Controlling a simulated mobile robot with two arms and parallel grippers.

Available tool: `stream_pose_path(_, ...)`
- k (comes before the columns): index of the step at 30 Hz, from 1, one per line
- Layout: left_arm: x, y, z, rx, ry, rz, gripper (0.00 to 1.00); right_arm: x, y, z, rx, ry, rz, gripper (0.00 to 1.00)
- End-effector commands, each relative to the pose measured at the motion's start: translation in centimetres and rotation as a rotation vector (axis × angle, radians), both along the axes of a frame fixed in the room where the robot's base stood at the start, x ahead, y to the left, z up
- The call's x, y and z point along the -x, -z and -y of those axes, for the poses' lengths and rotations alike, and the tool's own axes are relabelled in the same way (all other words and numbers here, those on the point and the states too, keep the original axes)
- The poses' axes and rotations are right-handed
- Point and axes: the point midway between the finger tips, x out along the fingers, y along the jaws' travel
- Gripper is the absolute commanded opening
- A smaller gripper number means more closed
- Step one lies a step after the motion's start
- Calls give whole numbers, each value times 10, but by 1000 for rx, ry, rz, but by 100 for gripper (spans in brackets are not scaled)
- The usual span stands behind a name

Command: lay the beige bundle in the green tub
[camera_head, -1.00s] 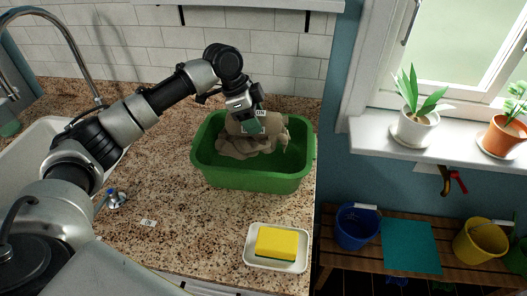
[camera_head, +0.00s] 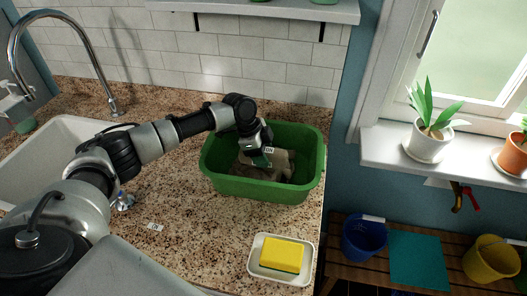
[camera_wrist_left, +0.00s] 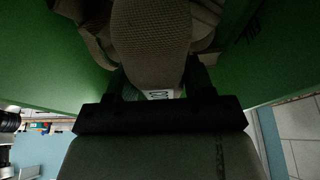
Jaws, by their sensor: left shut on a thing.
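The green tub (camera_head: 262,190) stands on the granite counter near its right edge. The beige bundle (camera_head: 283,163) is inside the tub, low between its walls; part of it is hidden behind my gripper. My left gripper (camera_head: 259,160) reaches down into the tub and is shut on the bundle. In the left wrist view the beige bundle (camera_wrist_left: 150,35) fills the space between the fingers, with green tub walls (camera_wrist_left: 45,60) on both sides. I cannot tell whether the bundle touches the tub floor. My right gripper is not in view.
A white dish (camera_head: 256,270) with a yellow sponge (camera_head: 282,254) sits in front of the tub. A sink (camera_head: 60,150) and tap (camera_head: 97,60) are at the left. A wooden bench (camera_head: 350,272) with buckets is at the lower right. A shelf (camera_head: 270,8) hangs above.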

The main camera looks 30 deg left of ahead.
Motion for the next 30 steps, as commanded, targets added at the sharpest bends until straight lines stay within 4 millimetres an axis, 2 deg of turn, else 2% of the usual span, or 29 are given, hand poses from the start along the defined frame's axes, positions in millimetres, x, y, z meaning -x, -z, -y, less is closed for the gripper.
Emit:
stream_pose_path(7, 0, 2, 0, 1, 0, 0, 11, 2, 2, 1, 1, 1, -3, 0)
stream_pose_path(8, 0, 2, 0, 0, 0, 0, 56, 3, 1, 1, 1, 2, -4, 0)
stream_pose_path(12, 0, 2, 0, 0, 0, 0, 77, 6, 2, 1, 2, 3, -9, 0)
stream_pose_path(23, 0, -3, -1, 0, 0, 0, 78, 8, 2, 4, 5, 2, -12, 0)
stream_pose_path(26, 1, -13, -6, 0, -1, 2, 78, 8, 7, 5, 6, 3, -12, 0)
stream_pose_path(30, 4, -39, -17, 0, -1, 4, 78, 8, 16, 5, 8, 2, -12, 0)
